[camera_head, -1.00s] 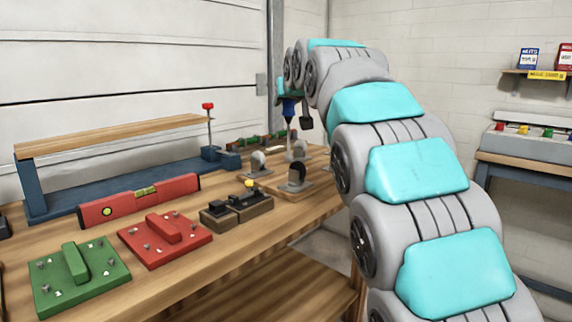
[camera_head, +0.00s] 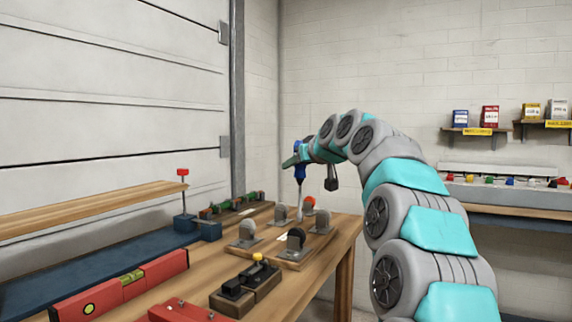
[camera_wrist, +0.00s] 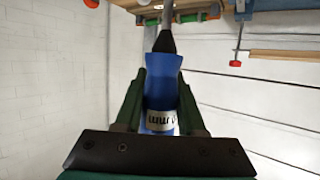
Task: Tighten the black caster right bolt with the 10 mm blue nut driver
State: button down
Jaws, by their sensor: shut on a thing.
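My gripper (camera_head: 301,160) is shut on the blue nut driver (camera_head: 300,175), whose shaft points down among the casters. In the wrist view my gripper (camera_wrist: 162,100) has its green fingers on either side of the blue handle (camera_wrist: 164,80), with a white "mm" label; its number is unclear. The black caster (camera_head: 295,239) stands at the front of a wooden board (camera_head: 270,253), in front of and below the driver tip. Its right bolt is too small to make out. Whether the tip touches anything cannot be told.
Grey casters (camera_head: 247,231) and a red-wheeled one (camera_head: 309,203) share the board. The table's right edge is close to the board.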

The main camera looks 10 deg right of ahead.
aim_at(298, 181)
jog(key=shift+f+b, duration=1.55)
jog(key=shift+f, duration=0.9)
jog(key=shift+a+n+g+y, duration=0.15)
jog(key=shift+n+g+y, duration=0.25)
jog(key=shift+n+y, duration=0.35)
jog(key=shift+a+n+g+y, duration=0.1)
jog(key=shift+n+g+y, duration=0.3)
jog(key=shift+n+y, duration=0.4)
jog(key=shift+y, duration=0.25)
